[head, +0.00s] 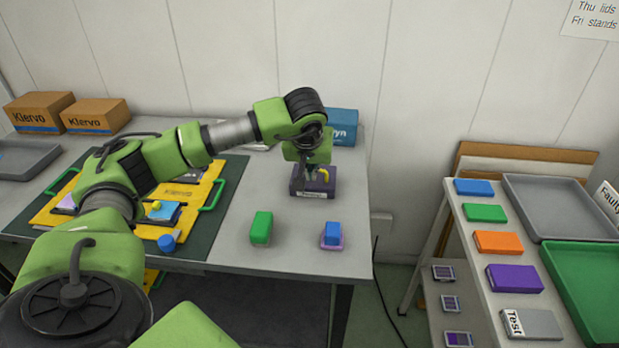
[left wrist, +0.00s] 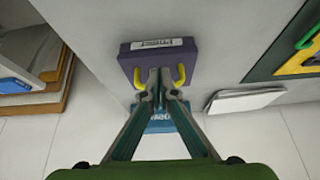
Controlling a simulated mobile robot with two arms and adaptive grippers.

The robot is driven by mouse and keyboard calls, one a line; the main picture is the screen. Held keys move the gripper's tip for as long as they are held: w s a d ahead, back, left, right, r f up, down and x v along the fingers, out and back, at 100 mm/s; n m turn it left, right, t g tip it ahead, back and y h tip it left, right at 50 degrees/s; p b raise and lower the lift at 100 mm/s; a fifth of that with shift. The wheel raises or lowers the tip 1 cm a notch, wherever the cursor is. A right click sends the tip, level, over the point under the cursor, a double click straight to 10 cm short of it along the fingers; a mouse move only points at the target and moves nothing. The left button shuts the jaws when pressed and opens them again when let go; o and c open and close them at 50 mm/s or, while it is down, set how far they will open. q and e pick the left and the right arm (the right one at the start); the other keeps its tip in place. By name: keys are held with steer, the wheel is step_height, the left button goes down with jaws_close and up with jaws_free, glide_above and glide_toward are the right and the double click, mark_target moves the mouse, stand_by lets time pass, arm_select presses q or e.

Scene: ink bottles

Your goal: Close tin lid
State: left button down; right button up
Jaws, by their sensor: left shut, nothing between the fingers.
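The tin appears to be the dark purple box (head: 299,187) with a white label on its front, near the back right of the table. It also shows in the left wrist view (left wrist: 190,58). My left gripper (head: 317,179) points down over it, shut and empty. In the left wrist view its fingertips (left wrist: 161,78) are together at the box, between two yellow curved parts (left wrist: 181,76) that look like a handle. The fingers cover the middle. No raised lid shows; I cannot tell if the lid is fully seated. My right gripper is not in view.
A green block (head: 261,229) and a blue bottle (head: 332,234) stand near the table's front. A blue box (head: 343,127) is behind the gripper. A yellow tray (head: 99,207) lies on a dark mat at left. A side shelf at right holds coloured boxes.

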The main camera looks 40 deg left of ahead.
arm_select(q)
steer(key=r, duration=0.1)
steer(key=r+p, duration=0.1)
steer(key=r, duration=0.1)
steer(key=r+p, duration=0.1)
steer(key=r, duration=0.1)
steer(key=shift+w+a, duration=0.2)
steer(key=shift+w, duration=0.2)
steer(key=s+d+f+b, duration=0.2)
steer(key=s+d, duration=0.3)
steer(key=s, duration=0.3)
steer(key=shift+s+f+b, duration=0.2)
steer(key=shift+s+b, duration=0.05)
steer(key=shift+b, duration=0.4)
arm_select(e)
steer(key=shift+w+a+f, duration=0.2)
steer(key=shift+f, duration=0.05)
arm_select(q)
steer(key=shift+d, duration=0.1)
